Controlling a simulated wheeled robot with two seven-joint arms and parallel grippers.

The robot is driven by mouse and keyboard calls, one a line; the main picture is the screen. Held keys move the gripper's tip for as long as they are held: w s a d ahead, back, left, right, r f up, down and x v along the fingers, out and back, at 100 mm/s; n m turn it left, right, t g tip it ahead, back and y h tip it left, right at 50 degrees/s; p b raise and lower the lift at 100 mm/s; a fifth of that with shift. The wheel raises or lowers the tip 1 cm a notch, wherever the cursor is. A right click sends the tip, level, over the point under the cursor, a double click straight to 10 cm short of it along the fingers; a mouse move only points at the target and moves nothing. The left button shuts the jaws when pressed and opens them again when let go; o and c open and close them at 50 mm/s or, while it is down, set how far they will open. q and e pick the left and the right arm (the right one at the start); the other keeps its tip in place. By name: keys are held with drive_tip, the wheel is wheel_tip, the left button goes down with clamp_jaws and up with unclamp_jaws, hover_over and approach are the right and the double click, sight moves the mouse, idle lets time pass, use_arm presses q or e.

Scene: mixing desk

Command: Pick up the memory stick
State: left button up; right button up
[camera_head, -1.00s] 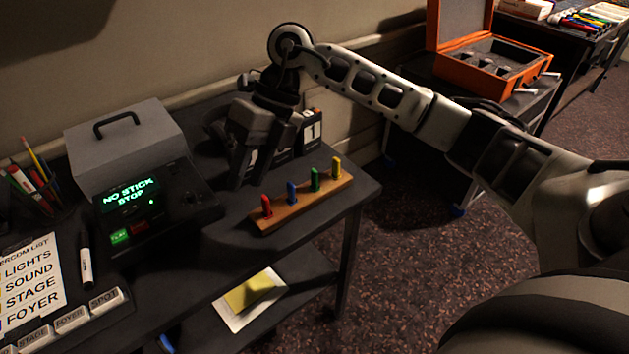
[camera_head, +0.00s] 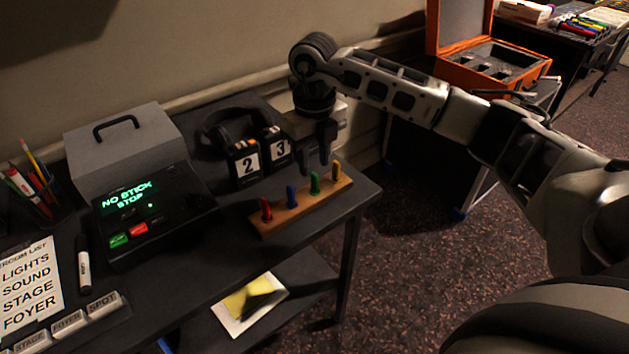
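Several memory sticks stand upright in a wooden holder (camera_head: 285,221) near the right end of the desk: red (camera_head: 266,210), blue (camera_head: 291,196), green (camera_head: 315,184) and yellow (camera_head: 337,171). My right gripper (camera_head: 317,170) points down just behind the holder, near the green and yellow sticks. Its two dark fingers look apart, with nothing seen between them. Whether a finger touches a stick I cannot tell. My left gripper is not in view.
A black player (camera_head: 165,215) shows "NO STICK STOP". Number blocks (camera_head: 250,165) and headphones (camera_head: 222,122) stand left of my gripper. A grey case (camera_head: 125,150) is at the back left. The desk's front right corner is clear. An open orange case (camera_head: 490,75) stands beyond.

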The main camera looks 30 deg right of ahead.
sight(314, 174)
drive_tip(key=f, duration=0.5)
drive_tip(key=shift+w+d+f, duration=0.15)
drive_tip(key=shift+w+d, duration=0.05)
drive_tip(key=shift+w, duration=0.05)
clamp_jaws()
